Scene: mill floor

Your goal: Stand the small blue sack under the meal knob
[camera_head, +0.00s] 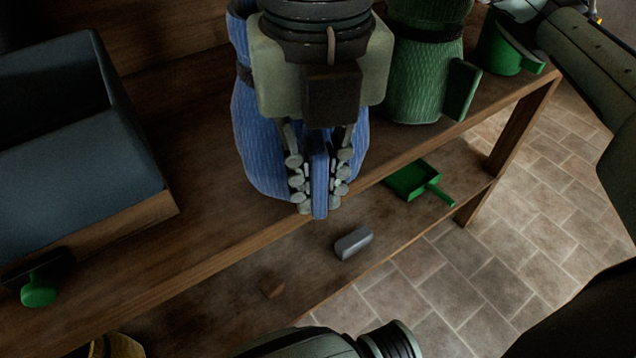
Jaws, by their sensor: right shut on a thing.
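A blue sack (259,155) with a dark tie band stands on the wooden bench, partly hidden behind my right gripper. My right gripper (320,205) points down in front of it and is shut on the sack's narrow blue upright tab. The gripper's body hides the sack's top and middle. No second blue sack shows to compare its size with. A green knob (38,292) sticks out from a dark mount at the lower left, below the blue-grey bin; I cannot tell if it is the meal knob. My left gripper is not in view.
The blue-grey bin (75,190) fills the left. A green sack (425,85) and a green container (497,52) stand right of the blue sack. A green scoop (415,181) and a grey block (353,243) lie on the lower shelf. Bare bench (190,240) lies between bin and sack.

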